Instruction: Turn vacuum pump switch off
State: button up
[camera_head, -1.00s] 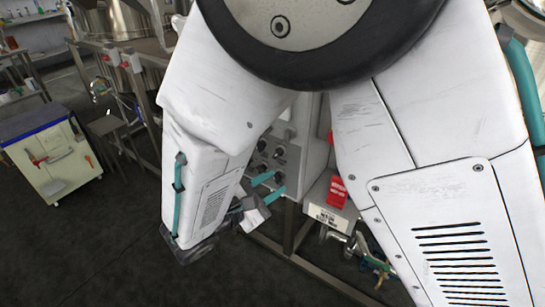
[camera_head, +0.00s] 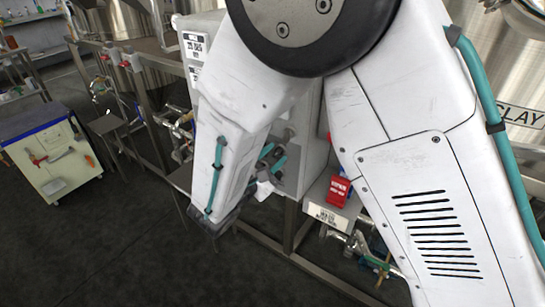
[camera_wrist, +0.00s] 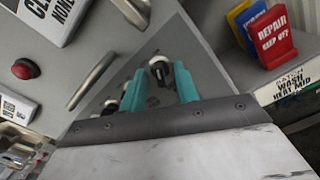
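My gripper (camera_wrist: 161,84) is at the grey control panel (camera_wrist: 205,60), its two teal fingers apart. In the wrist view, a black rotary switch with a pale handle (camera_wrist: 158,68) shows between the fingertips; I cannot tell whether they touch it. Another dark switch (camera_wrist: 110,106) is left of the left finger, partly hidden. No label readable here names the vacuum pump. In the head view, my gripper (camera_head: 270,163) is at the front of the pale control box (camera_head: 312,150), and my arm hides much of the panel.
A red button (camera_wrist: 24,68) and a metal bar handle (camera_wrist: 92,80) are left on the box. Red, yellow and blue tags, the red one reading "REPAIR KEEP OFF" (camera_wrist: 272,38), stand at right. A cream cabinet (camera_head: 55,155) stands far left. Dark floor (camera_head: 120,250) is clear at lower left.

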grip_shut()
jog(key=shift+n, duration=0.4)
jog(key=n, duration=1)
jog(key=shift+n, duration=0.7)
